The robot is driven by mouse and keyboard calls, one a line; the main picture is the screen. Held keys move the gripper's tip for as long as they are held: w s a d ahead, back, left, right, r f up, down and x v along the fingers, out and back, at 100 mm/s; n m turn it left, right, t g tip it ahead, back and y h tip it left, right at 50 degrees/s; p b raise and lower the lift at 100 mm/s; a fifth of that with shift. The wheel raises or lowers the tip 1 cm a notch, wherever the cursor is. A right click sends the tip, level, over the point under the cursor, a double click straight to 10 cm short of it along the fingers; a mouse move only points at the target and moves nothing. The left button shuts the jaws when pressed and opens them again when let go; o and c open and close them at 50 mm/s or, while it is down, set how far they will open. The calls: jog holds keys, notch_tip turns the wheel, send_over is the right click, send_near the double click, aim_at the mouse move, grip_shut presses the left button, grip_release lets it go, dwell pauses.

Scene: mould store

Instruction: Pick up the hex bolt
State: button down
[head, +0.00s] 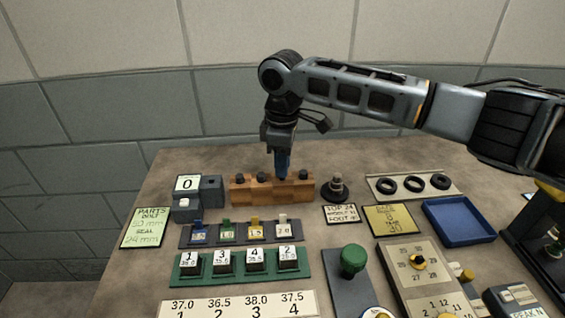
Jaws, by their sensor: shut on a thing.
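An orange-brown wooden block (250,193) stands near the back of the table. Small dark heads stick up from its top: one at the left end (238,178), one left of centre (265,177) and one at the right (303,174). They are too small to tell their shape. My gripper (283,172) points straight down at the block, between the left-of-centre and right heads. Its blue fingers are shut on a piece there, which looks to be the hex bolt. The fingers hide most of it, and I cannot tell whether it is still seated in the block.
A dark stepped round part (336,190) stands just right of the block. A grey box marked 0 (210,189) stands left. Racks of tagged pieces (187,236) lie in front. A tray with black rings (455,189) and an empty blue tray (458,221) are at right.

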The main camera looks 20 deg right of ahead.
notch_tip(320, 180, up, 3)
jog(key=shift+f+p, duration=0.2)
jog(key=shift+p, duration=0.75)
jog(key=s+d+r, duration=0.6)
jog(key=d+r, duration=0.1)
jog(key=d, duration=0.3)
notch_tip(320, 180, up, 7)
jog(key=shift+w, duration=0.2)
jog(key=shift+d, duration=0.1)
